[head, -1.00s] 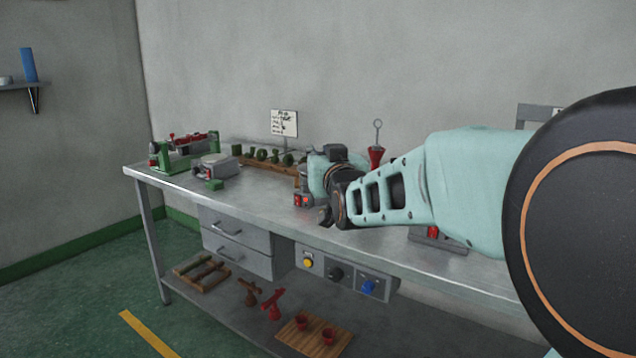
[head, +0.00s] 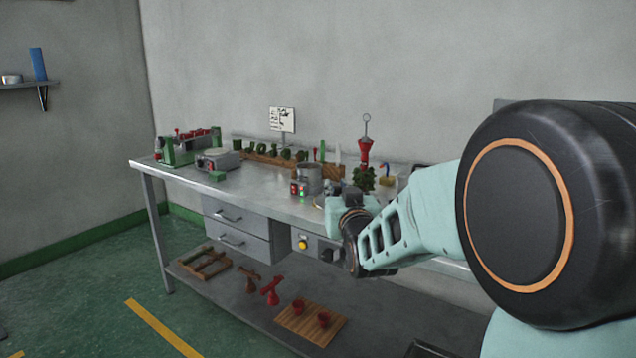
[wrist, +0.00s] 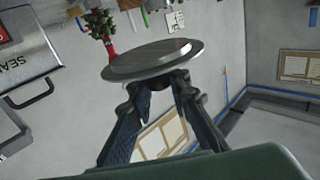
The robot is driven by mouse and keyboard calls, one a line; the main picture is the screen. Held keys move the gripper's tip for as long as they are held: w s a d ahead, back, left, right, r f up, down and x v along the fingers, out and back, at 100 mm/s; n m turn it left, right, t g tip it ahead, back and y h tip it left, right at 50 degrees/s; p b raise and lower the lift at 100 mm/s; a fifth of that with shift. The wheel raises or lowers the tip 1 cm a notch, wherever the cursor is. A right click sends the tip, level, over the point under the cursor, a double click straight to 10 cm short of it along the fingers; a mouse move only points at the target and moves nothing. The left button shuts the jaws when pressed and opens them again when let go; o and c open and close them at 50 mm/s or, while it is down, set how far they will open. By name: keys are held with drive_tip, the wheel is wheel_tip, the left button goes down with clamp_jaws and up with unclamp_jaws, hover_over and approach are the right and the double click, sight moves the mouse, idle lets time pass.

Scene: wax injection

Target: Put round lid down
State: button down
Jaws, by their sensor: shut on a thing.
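The round lid (wrist: 152,62) is a flat grey metal disc in the wrist view. My gripper (wrist: 160,88) is shut on it from below, with the two dark fingers meeting at its underside. In the head view my gripper (head: 335,200) is over the front edge of the bench, right of an open-looking metal pot (head: 309,178). The lid cannot be made out clearly in the head view. My wrist hides that part of the bench.
A red stand with a green tree (head: 364,165) rises behind my gripper.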

drive_tip(key=s+d+f+h, duration=0.1)
drive_tip(key=s+d+f, duration=0.15)
drive_tip(key=f, duration=0.35)
drive_tip(key=s+d+f+m+h, duration=0.1)
drive_tip(key=s+d+f, duration=0.1)
drive_tip(key=d+f, duration=0.25)
drive_tip(key=s+d+f+h, duration=0.1)
drive_tip(key=s+d+f, duration=0.15)
drive_tip(key=f, duration=0.35)
wheel_tip(320, 180, up, 30)
drive_tip(key=p, duration=2.9)
drive_tip(key=shift+a+r+p, duration=0.15)
drive_tip(key=shift+a+p, duration=0.05)
drive_tip(key=shift+p, duration=0.15)
